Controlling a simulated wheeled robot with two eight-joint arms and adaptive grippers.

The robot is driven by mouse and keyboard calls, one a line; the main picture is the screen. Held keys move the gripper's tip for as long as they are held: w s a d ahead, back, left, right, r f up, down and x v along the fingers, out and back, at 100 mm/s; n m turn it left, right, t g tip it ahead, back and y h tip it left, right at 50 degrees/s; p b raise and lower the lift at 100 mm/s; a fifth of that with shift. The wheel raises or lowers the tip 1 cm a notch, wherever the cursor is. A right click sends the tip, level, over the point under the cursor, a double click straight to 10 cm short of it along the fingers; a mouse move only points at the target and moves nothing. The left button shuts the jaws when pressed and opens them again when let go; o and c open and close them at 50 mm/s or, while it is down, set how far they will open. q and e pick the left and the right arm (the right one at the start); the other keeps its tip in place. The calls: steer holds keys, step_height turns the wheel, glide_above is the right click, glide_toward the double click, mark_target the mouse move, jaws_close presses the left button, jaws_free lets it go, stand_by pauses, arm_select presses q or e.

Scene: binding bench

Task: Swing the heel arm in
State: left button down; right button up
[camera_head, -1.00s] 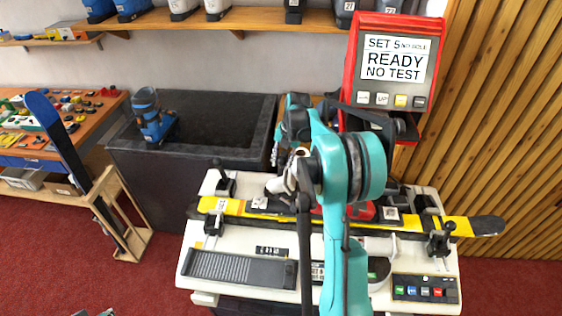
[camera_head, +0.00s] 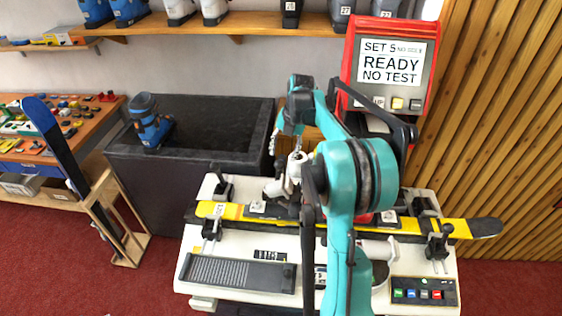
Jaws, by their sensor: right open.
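The white bench (camera_head: 222,303) holds a yellow ski (camera_head: 462,228) with a dark tip, clamped at both ends by black clamps (camera_head: 438,243). My right arm rises from the bottom and bends over the middle of the bench. My right gripper (camera_head: 284,190) is open, low over the ski left of centre, partly hidden by my own arm. I cannot tell whether it touches anything. The heel arm cannot be clearly made out, as my arm covers the middle of the bench. My left gripper is out of view.
A red display unit (camera_head: 431,85) reads "READY NO TEST" behind the bench. Coloured buttons (camera_head: 424,292) sit front right, a ribbed black pad (camera_head: 238,273) front left. A dark bin (camera_head: 218,145) with a blue boot (camera_head: 150,122) and a ski stand (camera_head: 130,238) are left.

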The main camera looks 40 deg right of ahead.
steer(key=r, duration=0.5)
steer(key=shift+s+d, duration=0.3)
steer(key=shift+s, duration=0.1)
steer(key=s+a+f+m+t+h+b, duration=0.15)
steer(key=s+a+m+b, duration=0.25)
steer(key=a+m, duration=0.45)
steer(key=s+a+f+m+t+b, duration=0.4)
steer(key=s+a+f+m+b, duration=0.6)
steer(key=s+a+f+m, duration=0.7)
steer(key=shift+s+a+f, duration=0.3)
steer(key=shift+a+f, duration=0.1)
steer(key=shift+a, duration=0.1)
